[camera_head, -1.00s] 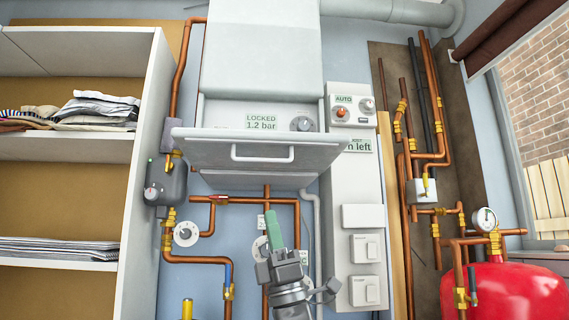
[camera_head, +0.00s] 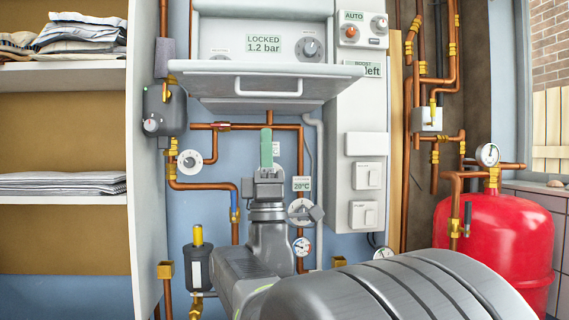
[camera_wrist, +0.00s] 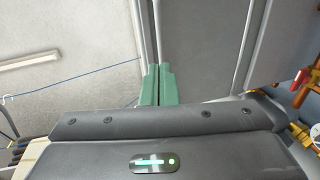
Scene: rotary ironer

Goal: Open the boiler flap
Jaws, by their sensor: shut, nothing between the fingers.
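The boiler (camera_head: 264,8) is the white unit on the wall in the head view. Its flap (camera_head: 325,72) is folded down and sticks out toward me, with a white bar handle (camera_head: 268,92) on its front. Behind it a control panel (camera_head: 225,40) shows, with a "LOCKED 1.2 bar" display (camera_head: 263,44) and a grey knob (camera_head: 311,47). My gripper (camera_head: 266,148) points up below the flap, its green fingers together and empty, apart from the handle in the picture. The shut fingers also show in the wrist view (camera_wrist: 157,84), against pale grey panels.
Copper pipes (camera_head: 299,150), gauges and valves run below the boiler. A white switch panel (camera_head: 362,130) stands to its right. A shelf with folded cloth (camera_head: 62,183) is at left, and a red tank (camera_head: 492,225) at right.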

